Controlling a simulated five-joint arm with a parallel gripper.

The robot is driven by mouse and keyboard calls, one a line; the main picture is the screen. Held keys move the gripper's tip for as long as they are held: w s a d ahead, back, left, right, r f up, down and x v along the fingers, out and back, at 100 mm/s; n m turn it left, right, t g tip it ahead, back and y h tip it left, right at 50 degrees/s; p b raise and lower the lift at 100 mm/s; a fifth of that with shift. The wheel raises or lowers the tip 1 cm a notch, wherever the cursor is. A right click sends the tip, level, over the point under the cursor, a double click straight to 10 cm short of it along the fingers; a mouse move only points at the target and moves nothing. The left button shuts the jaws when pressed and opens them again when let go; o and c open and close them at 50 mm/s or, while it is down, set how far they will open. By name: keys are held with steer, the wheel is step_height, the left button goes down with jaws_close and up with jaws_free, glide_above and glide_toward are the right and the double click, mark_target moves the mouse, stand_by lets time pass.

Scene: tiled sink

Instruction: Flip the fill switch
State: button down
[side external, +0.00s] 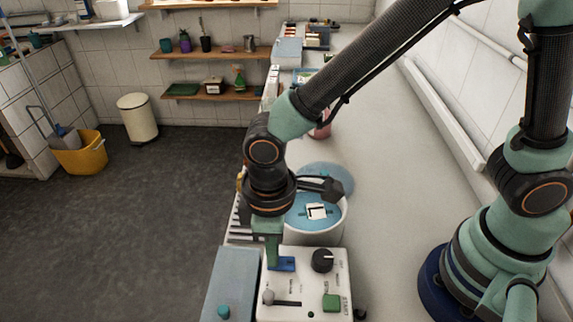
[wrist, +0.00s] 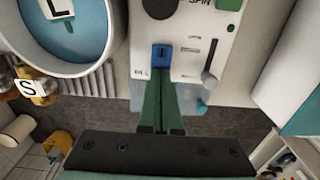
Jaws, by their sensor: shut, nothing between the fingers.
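The fill switch is a small blue rocker (side external: 287,264) on a white control panel (side external: 307,284) in the side view. In the wrist view the blue switch (wrist: 161,54) sits beside a partly hidden label ending in "LL". My gripper (side external: 272,262) points down at the switch's left end, its green fingers closed together. In the wrist view the closed fingertips of my gripper (wrist: 162,76) end right at the switch's lower edge. They hold nothing. I cannot tell whether they touch the switch, or which way it is tipped.
The panel also carries a black knob (side external: 322,260), a green START button (side external: 331,302) and a slider with a grey handle (side external: 268,297). A white tub (side external: 325,232) with blue inside stands just behind. A grey-blue box (side external: 232,285) lies left of the panel. The counter at right is clear.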

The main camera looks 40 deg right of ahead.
steer(key=shift+f, duration=0.1)
steer(key=shift+r, duration=3.55)
steer(key=w+d+r+m+t, duration=0.1)
steer(key=d+r+m, duration=0.3)
steer(key=d, duration=0.8)
steer(key=w+d+r+m+t, duration=0.2)
steer(key=d+r+m+t, duration=0.2)
steer(key=d, duration=0.8)
steer(key=shift+d+r+m+t, duration=0.3)
steer(key=shift+d+r+m, duration=0.15)
steer(key=shift+r, duration=0.3)
